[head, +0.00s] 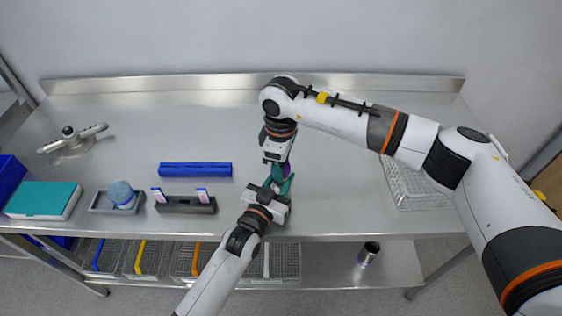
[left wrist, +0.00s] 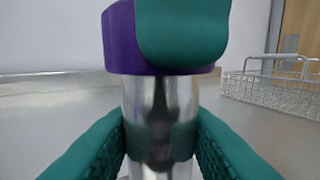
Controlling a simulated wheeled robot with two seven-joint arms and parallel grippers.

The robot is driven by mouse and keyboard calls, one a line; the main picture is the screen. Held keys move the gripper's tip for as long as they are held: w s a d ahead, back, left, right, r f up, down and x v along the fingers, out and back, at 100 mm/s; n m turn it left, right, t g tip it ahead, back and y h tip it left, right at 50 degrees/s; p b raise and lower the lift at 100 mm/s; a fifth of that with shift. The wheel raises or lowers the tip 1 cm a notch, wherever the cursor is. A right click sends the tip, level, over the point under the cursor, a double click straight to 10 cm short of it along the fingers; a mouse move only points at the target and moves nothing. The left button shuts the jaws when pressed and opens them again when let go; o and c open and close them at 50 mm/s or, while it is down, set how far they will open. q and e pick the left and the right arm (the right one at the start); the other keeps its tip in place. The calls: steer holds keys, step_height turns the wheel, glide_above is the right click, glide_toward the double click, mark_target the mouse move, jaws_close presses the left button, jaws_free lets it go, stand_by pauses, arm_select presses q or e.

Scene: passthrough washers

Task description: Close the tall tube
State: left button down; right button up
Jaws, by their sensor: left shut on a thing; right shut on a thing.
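A shiny metal tube (left wrist: 135,95) stands upright between the teal fingers of my left gripper (left wrist: 160,140), which is shut on its body. A purple cap (left wrist: 120,40) sits at the top of the tube, with no gap showing; how tightly it is seated I cannot tell. A teal finger of my right gripper (left wrist: 185,35) covers part of the cap, and that gripper is shut on it from above. In the head view my left gripper (head: 279,185) and right gripper (head: 278,168) meet over the table, hiding most of the tube; a bit of purple (head: 286,169) shows.
A wire basket (head: 412,190) stands at the right under my right arm.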

steer(key=o, duration=1)
steer(key=shift+c, duration=0.2)
steer(key=shift+r, duration=0.15)
steer(key=shift+r, duration=2.15)
steer(key=shift+c, duration=0.6)
